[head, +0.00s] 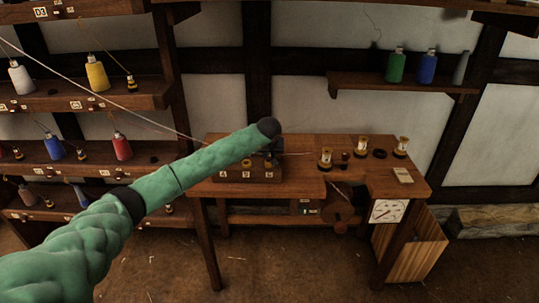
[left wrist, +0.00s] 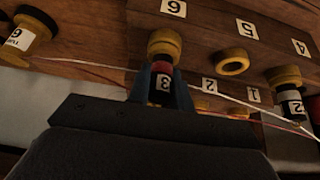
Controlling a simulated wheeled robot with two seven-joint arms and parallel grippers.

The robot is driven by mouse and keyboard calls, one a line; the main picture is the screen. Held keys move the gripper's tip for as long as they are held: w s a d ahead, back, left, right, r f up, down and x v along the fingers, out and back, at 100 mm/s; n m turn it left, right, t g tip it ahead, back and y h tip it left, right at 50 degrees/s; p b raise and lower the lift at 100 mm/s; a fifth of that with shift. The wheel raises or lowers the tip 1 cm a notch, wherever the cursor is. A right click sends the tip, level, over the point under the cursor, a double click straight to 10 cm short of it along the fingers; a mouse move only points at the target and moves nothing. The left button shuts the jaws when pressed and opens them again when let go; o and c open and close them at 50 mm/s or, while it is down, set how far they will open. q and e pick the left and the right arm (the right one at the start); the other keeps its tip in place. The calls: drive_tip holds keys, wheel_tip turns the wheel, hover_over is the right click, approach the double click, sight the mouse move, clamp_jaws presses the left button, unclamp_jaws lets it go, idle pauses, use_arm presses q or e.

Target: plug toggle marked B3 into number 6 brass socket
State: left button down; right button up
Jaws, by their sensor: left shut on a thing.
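My left gripper (left wrist: 163,88) is shut on a dark toggle (left wrist: 162,70) with a red band and a white tag reading 3; no letter is readable. The toggle points at the brass socket (left wrist: 165,42) below the number 6 label (left wrist: 174,8). Its end meets that brass, but I cannot tell how deep it sits. In the head view my left arm reaches over the wooden socket block (head: 235,176), and the gripper and toggle there are mostly hidden. My right gripper is not in view.
The number 5 socket (left wrist: 232,62) is empty. Another tagged toggle (left wrist: 291,101) stands at the number 4 place. Pale and red threads cross near my fingers. Spools (head: 326,157) stand on the bench (head: 360,149) to the right; thread racks are at left.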

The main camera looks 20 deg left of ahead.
use_arm(q)
drive_tip(key=shift+f, duration=0.1)
drive_tip(key=c, duration=1.5)
unclamp_jaws()
drive_tip(key=shift+c, duration=0.2)
drive_tip(key=p+v, duration=0.2)
drive_tip(key=v, duration=0.9)
drive_tip(key=shift+p, duration=0.4)
